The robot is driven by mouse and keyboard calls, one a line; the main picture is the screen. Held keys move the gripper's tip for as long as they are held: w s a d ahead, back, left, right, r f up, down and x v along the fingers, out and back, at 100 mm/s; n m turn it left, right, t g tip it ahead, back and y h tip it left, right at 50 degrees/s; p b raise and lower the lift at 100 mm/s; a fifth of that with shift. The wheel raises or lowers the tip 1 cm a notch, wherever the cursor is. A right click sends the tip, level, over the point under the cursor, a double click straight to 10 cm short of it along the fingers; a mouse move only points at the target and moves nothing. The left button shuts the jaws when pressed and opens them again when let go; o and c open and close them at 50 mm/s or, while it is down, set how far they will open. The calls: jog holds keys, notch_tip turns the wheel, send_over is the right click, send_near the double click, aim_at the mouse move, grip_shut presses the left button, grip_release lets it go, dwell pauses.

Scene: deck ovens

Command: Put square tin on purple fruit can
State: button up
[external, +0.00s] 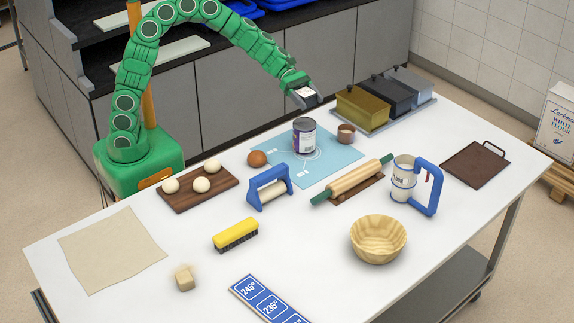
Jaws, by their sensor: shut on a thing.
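The purple fruit can (303,138) stands upright on a light blue mat (268,152), its purple and pale label partly facing the camera. My gripper (305,95) hangs above the can, at the end of my green arm. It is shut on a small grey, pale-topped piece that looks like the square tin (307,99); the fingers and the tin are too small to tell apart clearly. In this view the tin is above the can's top with a gap between them.
Lidded boxes (362,107) stand behind and right of the can. A dough board (201,188) lies left; a wooden bowl (378,239) stands in front.

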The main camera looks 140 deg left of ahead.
aim_at(308, 124)
jog(key=shift+s+a+f, duration=0.15)
jog(key=shift+s+f, duration=0.05)
jog(key=shift+f, duration=3.75)
jog(key=shift+f, duration=0.1)
jog(key=o, duration=1.2)
